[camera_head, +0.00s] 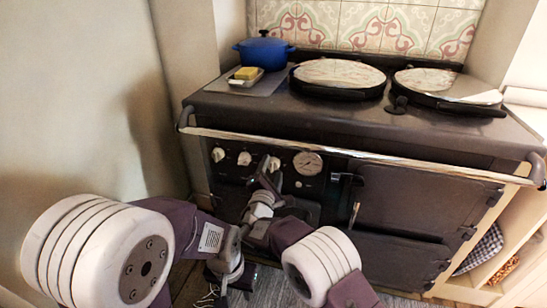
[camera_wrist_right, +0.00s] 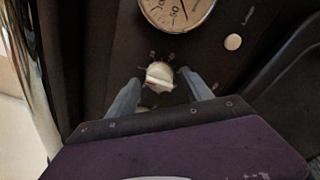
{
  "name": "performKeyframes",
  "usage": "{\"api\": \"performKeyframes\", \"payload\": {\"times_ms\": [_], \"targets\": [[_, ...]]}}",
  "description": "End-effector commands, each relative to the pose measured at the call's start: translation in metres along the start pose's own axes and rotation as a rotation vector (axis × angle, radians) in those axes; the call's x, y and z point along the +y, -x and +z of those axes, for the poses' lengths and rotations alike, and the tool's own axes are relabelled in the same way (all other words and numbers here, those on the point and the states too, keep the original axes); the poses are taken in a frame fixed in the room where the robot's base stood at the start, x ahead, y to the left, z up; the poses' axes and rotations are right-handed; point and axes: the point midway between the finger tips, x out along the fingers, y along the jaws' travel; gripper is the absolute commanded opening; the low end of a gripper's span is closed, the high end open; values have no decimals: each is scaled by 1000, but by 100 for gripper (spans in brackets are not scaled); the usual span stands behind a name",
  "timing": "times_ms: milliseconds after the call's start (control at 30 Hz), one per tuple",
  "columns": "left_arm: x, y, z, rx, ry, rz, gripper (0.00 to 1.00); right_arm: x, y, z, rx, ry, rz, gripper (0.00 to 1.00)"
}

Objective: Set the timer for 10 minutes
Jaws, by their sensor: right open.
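White knobs sit on the dark front of the range cooker, below the rail; the left one (camera_head: 218,154) and middle one (camera_head: 244,158) are clear of my grippers. My right gripper (camera_head: 265,172) is at the third knob (camera_head: 274,164), beside the round gauge, and partly covers it. In the right wrist view, my right gripper (camera_wrist_right: 162,90) is open, with one finger on each side of a white knob (camera_wrist_right: 160,74); I cannot tell whether they touch it. My left gripper (camera_head: 225,288) hangs low before the cooker, its jaws unclear.
The round gauge (camera_head: 307,162) is right of the knobs. A metal rail (camera_head: 350,153) runs across the cooker's front. A blue pot (camera_head: 264,51), a yellow block on a dish (camera_head: 245,74) and two round lids (camera_head: 340,73) are on top. A wall stands close on the left.

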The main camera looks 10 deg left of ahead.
Motion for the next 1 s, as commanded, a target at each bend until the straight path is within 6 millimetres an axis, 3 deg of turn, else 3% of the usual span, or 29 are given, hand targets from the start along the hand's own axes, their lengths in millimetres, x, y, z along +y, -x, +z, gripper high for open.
{"api": "performKeyframes", "payload": {"times_ms": [367,567,767,1000], "targets": [[0,2,0,-1,0,0,36,-1,0,1,3,0,1,56],[0,2,0,0,0,0,36,-1,0,1,3,0,1,0],[0,-3,0,0,0,0,36,-3,0,0,2,-11,2,0],[-1,-36,4,0,0,0,36,-9,0,-4,-4,-107,12,0]]}}
